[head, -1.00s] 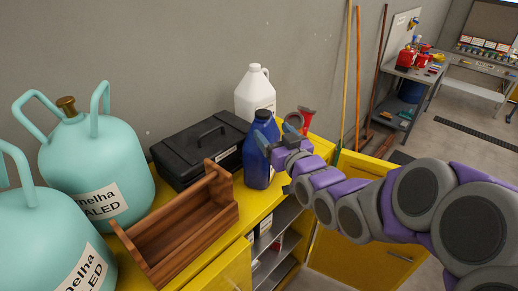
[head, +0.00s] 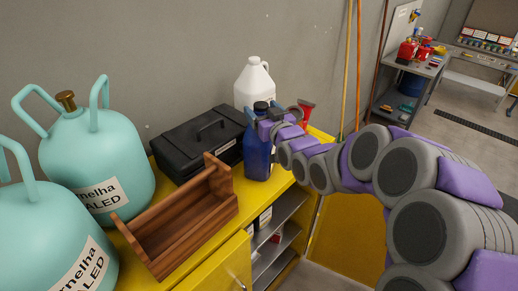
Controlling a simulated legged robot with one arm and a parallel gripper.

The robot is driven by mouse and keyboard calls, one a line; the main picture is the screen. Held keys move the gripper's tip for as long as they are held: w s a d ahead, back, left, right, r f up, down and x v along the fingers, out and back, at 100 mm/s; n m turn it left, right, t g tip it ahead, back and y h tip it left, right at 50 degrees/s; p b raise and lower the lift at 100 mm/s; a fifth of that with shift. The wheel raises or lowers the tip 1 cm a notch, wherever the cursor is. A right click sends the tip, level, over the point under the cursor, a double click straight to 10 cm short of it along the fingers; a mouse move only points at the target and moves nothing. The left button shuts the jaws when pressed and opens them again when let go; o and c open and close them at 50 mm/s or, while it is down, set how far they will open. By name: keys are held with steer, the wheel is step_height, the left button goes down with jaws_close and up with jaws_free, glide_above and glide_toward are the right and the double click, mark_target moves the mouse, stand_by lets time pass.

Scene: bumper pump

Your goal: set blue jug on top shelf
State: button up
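The blue jug (head: 256,158) stands upright on the yellow cabinet top (head: 196,232), near its right end, with a dark cap. My gripper (head: 262,122) is at the jug's upper part, reaching in from the right. One blue-grey finger shows at the jug's left side near the neck. The other finger lies behind or beside the cap, and I cannot tell whether the fingers touch the jug. The jug's upper right side is hidden by my gripper. The cabinet's open front shows grey inner shelves (head: 284,210) below the jug.
A white jug (head: 252,84) stands behind the blue one, and a red object (head: 305,113) is right of my gripper. A black toolbox (head: 185,152), a wooden tray (head: 165,238) and teal tanks (head: 98,165) crowd the left. A yellow door (head: 345,228) hangs open.

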steer(key=shift+w+d, duration=0.15)
steer(key=shift+w, duration=0.05)
steer(key=shift+d, duration=0.3)
steer(key=shift+s, duration=0.1)
steer(key=shift+c, duration=0.7)
steer(key=shift+a, duration=0.25)
steer(key=c, duration=0.6)
steer(key=shift+f, duration=0.15)
jaws_close()
